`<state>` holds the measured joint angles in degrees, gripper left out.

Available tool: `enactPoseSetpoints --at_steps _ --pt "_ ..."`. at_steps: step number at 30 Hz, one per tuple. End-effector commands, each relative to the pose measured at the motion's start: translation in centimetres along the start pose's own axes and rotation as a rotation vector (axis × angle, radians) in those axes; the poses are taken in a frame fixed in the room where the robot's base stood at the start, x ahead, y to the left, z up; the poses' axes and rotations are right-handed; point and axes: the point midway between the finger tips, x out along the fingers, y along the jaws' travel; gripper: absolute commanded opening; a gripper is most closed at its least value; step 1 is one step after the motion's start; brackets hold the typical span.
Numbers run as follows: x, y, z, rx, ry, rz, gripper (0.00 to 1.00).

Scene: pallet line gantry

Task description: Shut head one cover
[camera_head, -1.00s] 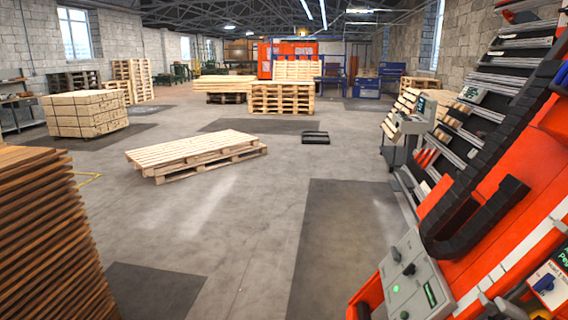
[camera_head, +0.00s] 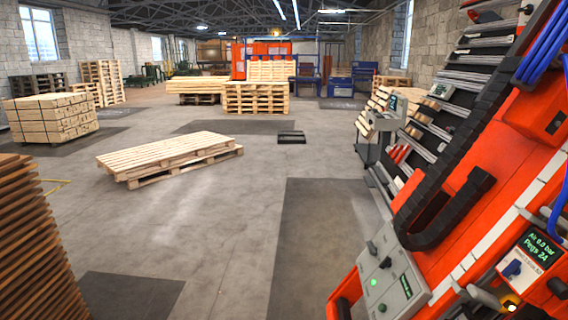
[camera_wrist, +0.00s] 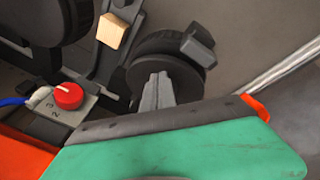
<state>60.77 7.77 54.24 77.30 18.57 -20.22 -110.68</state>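In the wrist view, a green panel (camera_wrist: 190,150) with a dark strip along its upper edge fills the near foreground. I cannot tell whether it is the head one cover. Behind it is a black round machine part (camera_wrist: 165,62) with a grey two-bar nose, partly hidden by the panel. A second black round part (camera_wrist: 45,20) is at the upper left. A red knob (camera_wrist: 68,95) sits on a grey box marked with a 2. My gripper's fingers do not show clearly in either view.
In the head view, an orange machine (camera_head: 465,240) with a grey control box (camera_head: 390,280) and a display (camera_head: 535,255) stands close on the right. A stack of boards (camera_head: 35,240) is at the near left. A low pallet stack (camera_head: 170,158) lies ahead; floor between is clear.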

Motion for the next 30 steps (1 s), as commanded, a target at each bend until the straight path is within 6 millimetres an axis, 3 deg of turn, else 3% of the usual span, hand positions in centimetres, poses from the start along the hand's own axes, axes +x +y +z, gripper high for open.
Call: enactPoseSetpoints --at_steps 13,30 --pt "2.0 -1.1 0.5 0.002 0.006 -0.001 0.0" --pt "-0.8 -0.4 0.2 0.0 0.005 -0.004 0.0"
